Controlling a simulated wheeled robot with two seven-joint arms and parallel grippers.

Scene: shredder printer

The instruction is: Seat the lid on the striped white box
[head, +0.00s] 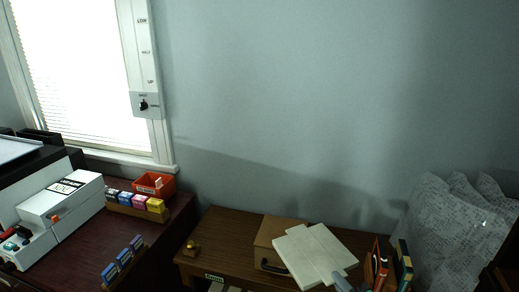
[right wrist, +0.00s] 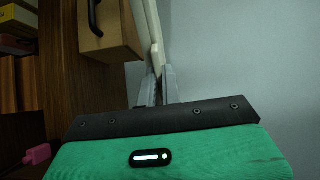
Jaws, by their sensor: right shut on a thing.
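A pale, flat lid-like piece (head: 315,252), stepped in outline, shows at the lower middle of the head view, in front of part of a tan box with a black handle (head: 268,240). My right gripper (head: 341,276) is shut on its near edge. In the right wrist view the fingers (right wrist: 158,72) pinch the thin pale piece (right wrist: 151,30), seen nearly edge-on; the tan box (right wrist: 120,28) is beside it. I cannot make out a striped white box for certain. My left gripper is not in view.
The tan box stands on a brown wooden table (head: 222,232) with a small brass object (head: 192,248). Upright books (head: 380,262) stand close to the right of my gripper. A dark desk with a white machine (head: 62,205) is left.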

